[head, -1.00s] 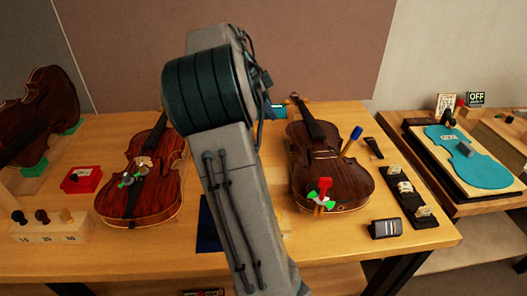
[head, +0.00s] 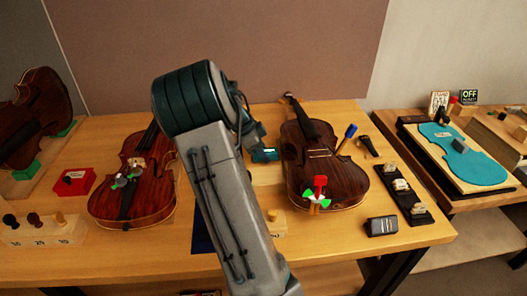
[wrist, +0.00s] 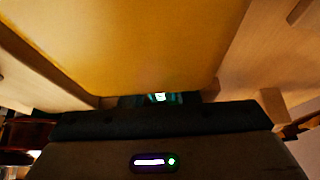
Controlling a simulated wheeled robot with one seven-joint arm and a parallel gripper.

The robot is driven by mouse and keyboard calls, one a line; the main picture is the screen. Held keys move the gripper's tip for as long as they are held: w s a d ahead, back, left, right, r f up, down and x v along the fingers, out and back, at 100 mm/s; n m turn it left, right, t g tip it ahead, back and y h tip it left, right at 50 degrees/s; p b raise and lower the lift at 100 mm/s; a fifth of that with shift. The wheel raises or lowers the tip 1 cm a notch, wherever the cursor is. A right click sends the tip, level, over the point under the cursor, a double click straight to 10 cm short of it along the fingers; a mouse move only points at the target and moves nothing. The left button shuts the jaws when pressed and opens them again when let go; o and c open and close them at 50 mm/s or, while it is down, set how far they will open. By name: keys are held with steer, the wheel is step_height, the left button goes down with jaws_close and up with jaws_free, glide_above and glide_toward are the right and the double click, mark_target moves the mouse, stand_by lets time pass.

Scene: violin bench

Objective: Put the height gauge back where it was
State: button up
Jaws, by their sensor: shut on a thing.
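The height gauge seems to be the teal piece with a small lit display (head: 265,155), just right of my forearm in the head view. It is above the bench between two violins. In the wrist view its teal part and bright display (wrist: 160,97) show just past the dark edge of my gripper (wrist: 160,116). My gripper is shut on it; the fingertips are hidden. A smooth yellow-wood surface (wrist: 140,40) fills the middle of the wrist view; I cannot tell whether it belongs to the gauge. Whether the gauge touches the bench is unclear.
The left violin (head: 130,190) and right violin (head: 325,165) flank my arm. A dark blue mat (head: 202,232) and a wooden block with a yellow knob (head: 274,216) lie close by. A black tray (head: 405,195) and grey box (head: 382,226) stand to the right.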

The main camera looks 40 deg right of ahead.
steer(key=shift+f, duration=0.1)
steer(key=o, duration=1.1)
steer(key=shift+r, duration=0.3)
steer(key=v, duration=1.1)
steer(key=shift+a+r, duration=0.15)
steer(key=shift+r, duration=0.2)
